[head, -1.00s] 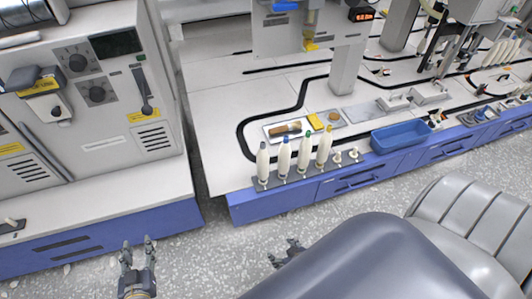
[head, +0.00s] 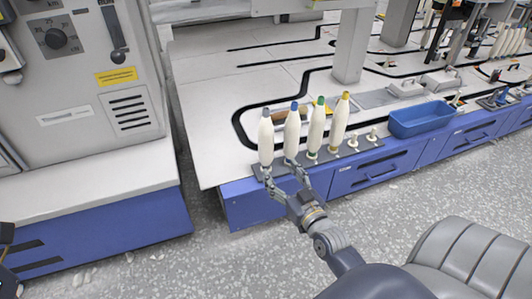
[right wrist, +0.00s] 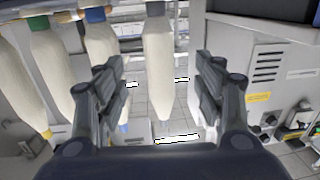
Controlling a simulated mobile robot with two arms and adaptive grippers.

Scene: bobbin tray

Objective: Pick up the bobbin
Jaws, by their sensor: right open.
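Several tall cream bobbins stand upright in a row on a dark rack (head: 325,160) at the table's front edge. From the left in the head view, they are the grey-tipped bobbin (head: 265,140), the blue-tipped bobbin (head: 292,132), the green-tipped bobbin (head: 316,130) and the yellow-tipped bobbin (head: 340,122). My right gripper (head: 281,169) is open, low in front of the grey- and blue-tipped bobbins. Contact cannot be told. My left gripper is not clearly visible.
Small empty pegs (head: 353,141) stand right of the bobbins. A blue bin (head: 420,118) is farther right. A grey machine cabinet (head: 85,75) stands left, across a narrow floor gap. A flat tray lies behind the bobbins, partly hidden.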

